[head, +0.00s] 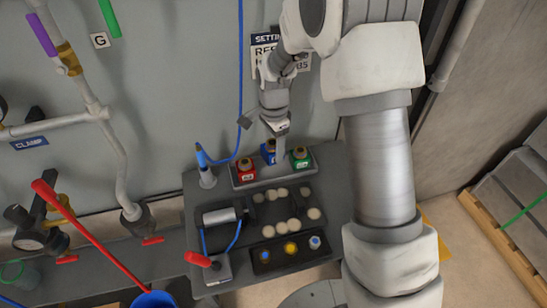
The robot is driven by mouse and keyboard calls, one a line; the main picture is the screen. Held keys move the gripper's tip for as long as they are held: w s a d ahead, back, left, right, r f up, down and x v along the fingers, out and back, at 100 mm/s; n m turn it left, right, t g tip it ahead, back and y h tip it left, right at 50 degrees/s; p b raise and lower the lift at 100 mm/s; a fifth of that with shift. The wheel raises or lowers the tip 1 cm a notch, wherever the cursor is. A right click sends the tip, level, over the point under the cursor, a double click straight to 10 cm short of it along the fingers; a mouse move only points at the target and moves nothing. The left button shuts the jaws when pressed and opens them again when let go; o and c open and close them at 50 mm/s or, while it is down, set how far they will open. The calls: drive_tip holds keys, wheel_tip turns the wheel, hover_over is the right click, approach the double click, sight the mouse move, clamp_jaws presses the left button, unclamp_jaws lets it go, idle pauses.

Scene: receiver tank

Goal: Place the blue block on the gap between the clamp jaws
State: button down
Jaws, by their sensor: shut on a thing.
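The blue block (267,152), with a tan knob on top, is at the middle of a grey tray (237,184) at the back of the dark bench. It stands between a red block (246,170) and a green block (300,159). My gripper (280,151) points down at the blue block from above and is shut on it, covering its right part. I cannot tell whether the block is clear of the tray. A "CLAMP" label (29,143) is on the wall at left; I cannot make out the clamp jaws or their gap for certain.
A panel with pale round pieces (292,224) and a black strip with coloured knobs (290,250) lie in front of the tray. A grey cylinder fixture (219,216) and red-handled lever (199,259) stand left. Pipes, a dark valve (38,236) and a long red handle (85,235) are further left.

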drive_tip(key=r, duration=0.4)
drive_tip(key=shift+s+d, duration=0.15)
drive_tip(key=shift+d, duration=0.05)
drive_tip(key=s+d+r+m+b, duration=0.1)
drive_tip(key=s+d, duration=0.4)
drive_tip(key=s, duration=0.3)
drive_tip(key=s+d+r+m+b, duration=0.1)
drive_tip(key=s+d+m+b, duration=0.1)
drive_tip(key=s+d, duration=0.55)
drive_tip(key=b, duration=0.2)
hover_over(278, 210)
wheel_tip(278, 210, down, 7)
drive_tip(key=shift+r, duration=0.15)
drive_tip(key=shift+f+b, duration=0.35)
drive_tip(key=shift+f, duration=1.65)
drive_tip(key=shift+f, duration=0.1)
drive_tip(key=shift+c, duration=0.6)
unclamp_jaws()
